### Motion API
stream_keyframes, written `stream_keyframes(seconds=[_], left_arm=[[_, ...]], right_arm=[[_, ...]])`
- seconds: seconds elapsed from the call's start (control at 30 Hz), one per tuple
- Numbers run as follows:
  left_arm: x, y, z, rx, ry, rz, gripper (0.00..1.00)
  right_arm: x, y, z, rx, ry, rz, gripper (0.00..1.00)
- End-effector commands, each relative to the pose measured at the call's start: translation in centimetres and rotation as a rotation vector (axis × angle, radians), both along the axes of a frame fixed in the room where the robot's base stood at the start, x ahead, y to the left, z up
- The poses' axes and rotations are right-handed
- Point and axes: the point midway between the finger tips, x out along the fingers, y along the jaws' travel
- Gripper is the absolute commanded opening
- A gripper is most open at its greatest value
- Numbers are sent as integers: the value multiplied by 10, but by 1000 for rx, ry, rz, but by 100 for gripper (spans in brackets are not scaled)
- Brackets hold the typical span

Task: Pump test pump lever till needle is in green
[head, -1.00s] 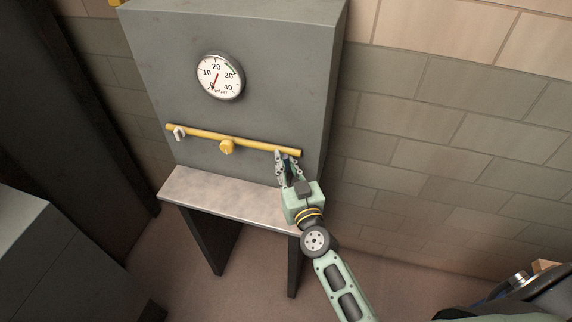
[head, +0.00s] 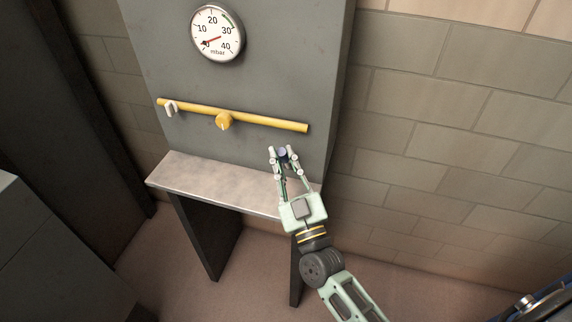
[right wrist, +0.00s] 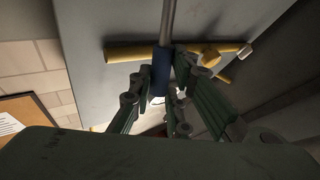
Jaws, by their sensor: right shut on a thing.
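The pump lever shows in the right wrist view as a grey rod with a dark blue grip (right wrist: 162,72). In the head view only the blue end of the grip (head: 283,154) shows. My right gripper (head: 283,152) is shut on this grip, in front of the grey panel and below the yellow pipe's right end. The white round gauge (head: 217,33) is on the panel. Its red needle points low and left, close to 0. A green band (head: 229,19) sits at its upper right, between 20 and 30. My left gripper is out of view.
A yellow pipe (head: 265,119) with a yellow knob (head: 224,121) crosses the grey cabinet's panel (head: 290,60). A pale clip (head: 170,108) is at its left. A light ledge (head: 215,186) on dark legs is below. A block wall (head: 430,140) stands right.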

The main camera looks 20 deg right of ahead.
Motion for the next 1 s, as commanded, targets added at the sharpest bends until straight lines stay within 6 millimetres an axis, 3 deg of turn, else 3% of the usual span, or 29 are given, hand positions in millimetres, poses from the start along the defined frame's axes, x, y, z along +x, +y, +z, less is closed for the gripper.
stream_keyframes(seconds=[0.13, 0.57, 0.6, 0.8, 1.0], left_arm=[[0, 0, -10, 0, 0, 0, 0], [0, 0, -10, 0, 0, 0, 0], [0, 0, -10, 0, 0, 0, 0], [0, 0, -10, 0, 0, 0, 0], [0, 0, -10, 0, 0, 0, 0]], right_arm=[[-2, 1, -4, -19, -25, 0, 0], [-3, 2, -4, -28, -33, -1, 0], [-3, 2, -4, -29, -32, 0, 17], [-3, 2, -4, -27, -31, 1, 34], [-3, 2, -3, -25, -33, 0, 35]])
